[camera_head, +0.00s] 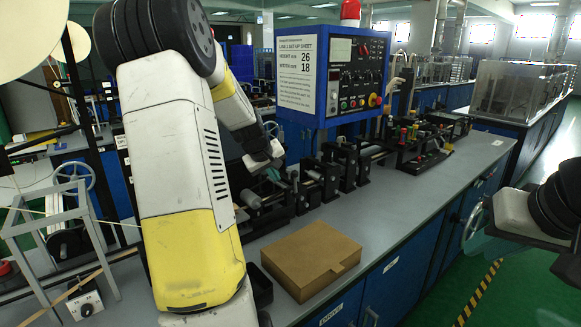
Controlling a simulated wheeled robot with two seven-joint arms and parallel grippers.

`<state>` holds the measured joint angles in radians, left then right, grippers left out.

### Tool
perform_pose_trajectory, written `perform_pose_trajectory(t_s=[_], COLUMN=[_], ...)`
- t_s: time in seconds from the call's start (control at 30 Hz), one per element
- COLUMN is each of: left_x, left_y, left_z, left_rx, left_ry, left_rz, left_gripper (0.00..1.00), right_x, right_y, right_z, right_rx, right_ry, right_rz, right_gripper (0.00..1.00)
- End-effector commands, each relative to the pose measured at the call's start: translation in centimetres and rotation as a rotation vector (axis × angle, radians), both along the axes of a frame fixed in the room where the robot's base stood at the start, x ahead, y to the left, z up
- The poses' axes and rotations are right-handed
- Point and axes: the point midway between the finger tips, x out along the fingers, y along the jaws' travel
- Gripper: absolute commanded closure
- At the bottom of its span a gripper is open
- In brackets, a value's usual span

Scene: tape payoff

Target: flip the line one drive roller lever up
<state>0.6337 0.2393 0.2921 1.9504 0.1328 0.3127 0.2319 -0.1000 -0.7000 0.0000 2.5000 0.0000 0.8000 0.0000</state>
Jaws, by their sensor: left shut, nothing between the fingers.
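The tape line's roller unit (318,178) stands on the grey bench, a row of dark blocks with pale rollers between them. My left arm reaches across from the left, and its gripper (266,168) is shut and empty at the near left end of this unit, just above it. I cannot tell whether it touches anything. The drive roller lever cannot be made out; it is too small or hidden by my left arm. My right gripper (490,228) is partly in view at the right edge, away from the rollers, and its fingers are unclear.
A blue control box (337,75) with buttons and a set-up sheet stands behind the rollers. A brown cardboard box (303,262) lies at the bench's front left. The grey bench top (400,205) is clear at centre right. A metal frame (60,225) stands at left.

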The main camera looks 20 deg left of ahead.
Motion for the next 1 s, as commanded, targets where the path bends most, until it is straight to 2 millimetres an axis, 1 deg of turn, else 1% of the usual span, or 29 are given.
perform_pose_trajectory(t_s=[0.03, 0.2, 0.33, 0.5, 0.83, 1.0], left_x=[0.6, 2.4, 3.3, 3.6, 3.7, 4.2], left_y=[-0.2, -1.7, -2.3, -2.6, -2.6, -3.1], left_z=[-1.0, -0.8, -0.7, -0.8, -0.7, -0.6], left_rx=[-0.002, 0.001, 0.001, 0.001, 0.002, 0.018], left_ry=[0.004, 0.000, -0.001, 0.001, 0.002, 0.032], left_rz=[-0.004, -0.006, -0.003, 0.000, -0.001, -0.009], left_gripper=[1.00, 1.00, 1.00, 1.00, 1.00, 1.00], right_x=[0.0, 0.0, 0.0, 0.0, 0.0, 0.0], right_y=[0.0, 0.0, 0.0, 0.0, 0.0, 0.0], right_z=[0.0, 0.0, 0.0, 0.0, 0.0, 0.0], right_rx=[0.000, 0.000, 0.000, 0.000, 0.000, 0.000], right_ry=[0.000, 0.000, 0.000, 0.000, 0.000, 0.000], right_rz=[0.000, 0.000, 0.000, 0.000, 0.000, 0.000], right_gripper=[0.80, 0.80, 0.80, 0.80, 0.80, 0.80])
